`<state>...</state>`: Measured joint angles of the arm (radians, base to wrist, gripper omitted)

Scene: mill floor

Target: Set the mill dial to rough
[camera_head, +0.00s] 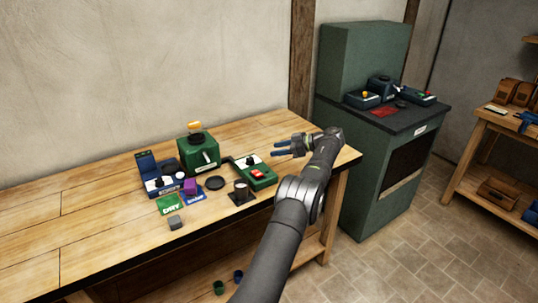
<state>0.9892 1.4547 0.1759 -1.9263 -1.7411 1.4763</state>
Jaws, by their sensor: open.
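A green box-shaped device (198,158), perhaps the mill, stands on the wooden bench (90,208) with an orange piece on a dark fitting on top. A small light-coloured lever or pointer (207,157) shows on its front; I cannot tell its setting or whether it is the dial. A lower green control box (262,181) with a dark knob and a red part sits to its right. No "rough" mark is readable.
The bench's left side is clear. A green cabinet (372,185) stands right.

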